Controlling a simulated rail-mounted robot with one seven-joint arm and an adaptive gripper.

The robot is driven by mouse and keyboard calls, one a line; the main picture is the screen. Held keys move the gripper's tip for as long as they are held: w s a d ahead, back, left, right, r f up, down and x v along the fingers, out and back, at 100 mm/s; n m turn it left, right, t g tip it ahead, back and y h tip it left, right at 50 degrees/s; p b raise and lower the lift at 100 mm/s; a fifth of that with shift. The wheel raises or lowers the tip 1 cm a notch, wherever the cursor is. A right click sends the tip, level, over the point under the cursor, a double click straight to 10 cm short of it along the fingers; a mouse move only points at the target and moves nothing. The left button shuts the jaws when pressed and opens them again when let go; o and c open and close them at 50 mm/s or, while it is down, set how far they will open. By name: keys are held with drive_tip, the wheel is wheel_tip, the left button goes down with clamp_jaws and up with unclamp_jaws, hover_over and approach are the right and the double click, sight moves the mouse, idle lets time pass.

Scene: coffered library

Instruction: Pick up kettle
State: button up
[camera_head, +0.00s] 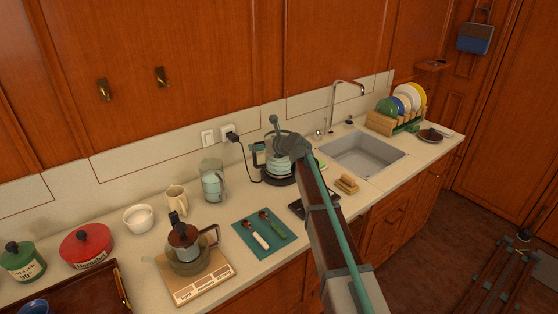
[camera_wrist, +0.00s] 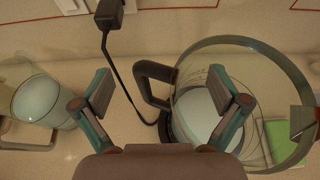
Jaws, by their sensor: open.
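The kettle (camera_head: 279,168) is clear glass on a dark round base, near the wall socket. In the wrist view its glass body (camera_wrist: 285,75) fills the right side. Its dark handle (camera_wrist: 146,83) faces left. My gripper (camera_wrist: 161,88) is open and empty. Its fingers appear on either side of the handle in the wrist view, the right finger overlapping the glass; I cannot tell the height gap. In the head view my gripper (camera_head: 282,135) is over the kettle, and my arm hides part of it.
A glass jug (camera_head: 213,183) of pale liquid stands left of the kettle. A black cord (camera_wrist: 118,75) runs beside the handle. The sink (camera_head: 365,155) and a sponge (camera_head: 347,184) are right. A coffee pot (camera_head: 187,250) stands front left.

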drive_tip(key=shift+w+a+f, duration=0.3)
drive_tip(key=shift+w+a, duration=0.05)
drive_tip(key=shift+w, duration=0.1)
